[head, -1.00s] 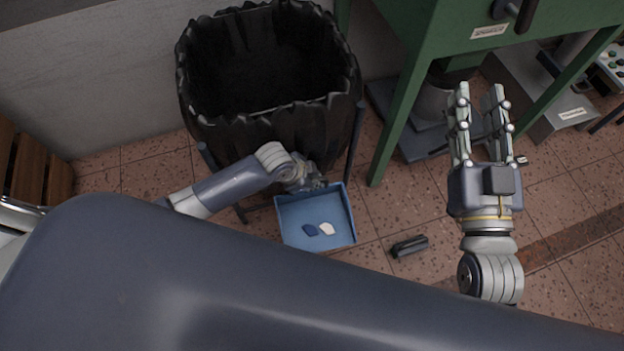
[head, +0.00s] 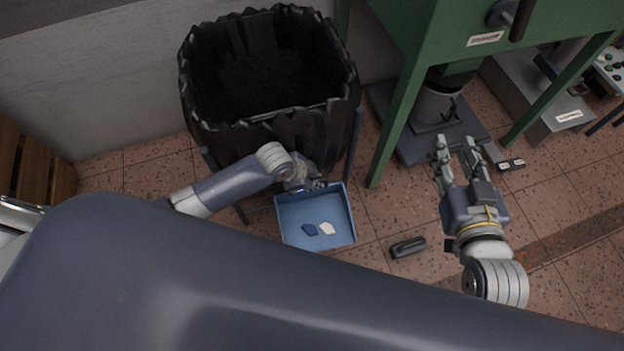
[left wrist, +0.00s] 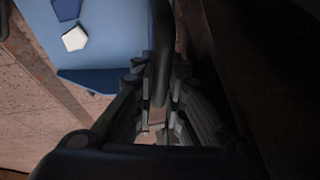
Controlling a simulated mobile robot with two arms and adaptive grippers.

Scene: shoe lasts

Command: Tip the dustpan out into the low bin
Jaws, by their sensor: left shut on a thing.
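The blue dustpan (head: 318,208) shows below the bin in the head view, with its open top towards me. A dark blue piece (head: 309,230) and a white piece (head: 327,228) lie in it. My left gripper (head: 308,184) is at its back edge; in the left wrist view, its fingers (left wrist: 158,105) are shut around the dark handle (left wrist: 162,45). The bin (head: 300,130), lined with a ragged black bag, stands just behind the gripper, its mouth open upward. My right gripper (head: 457,158) is open and empty, off to the right.
A green machine frame (head: 400,110) stands right of the bin, with a grey pedestal (head: 432,105) beneath. A small dark object (head: 408,247) lies on the tiles right of the dustpan, another (head: 510,165) beyond my right gripper. Wooden slats (head: 30,175) are at far left.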

